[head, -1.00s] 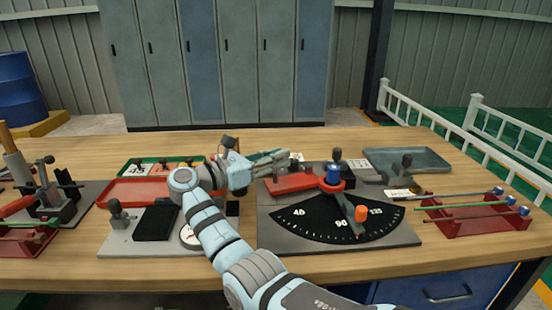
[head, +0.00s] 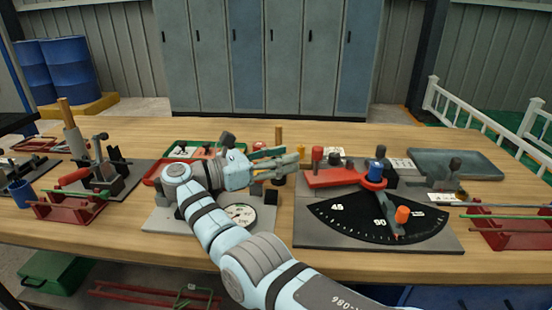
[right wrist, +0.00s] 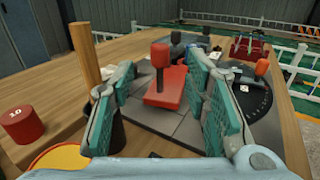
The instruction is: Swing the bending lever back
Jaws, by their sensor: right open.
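The bending lever (head: 388,200) is a grey bar on the bender. It runs from the blue-topped hub (head: 376,168) toward the front, and its orange knob (head: 402,214) stands just right of the 90 mark on the black dial (head: 345,218). The orange knob also shows at the right in the right wrist view (right wrist: 262,65). My right gripper (head: 290,161) is open and empty, left of the bender's red block (head: 325,178) and apart from the lever. In the right wrist view, a red knob (right wrist: 160,57) on that block appears between the teal fingers. My left gripper is out of view.
A gauge (head: 240,215) on a grey plate sits under my right arm. A wooden post (right wrist: 85,65) and red cylinder (right wrist: 22,125) stand close left of the gripper. A grey tray (head: 455,163) and red rack (head: 510,228) lie right. The bench front edge is clear.

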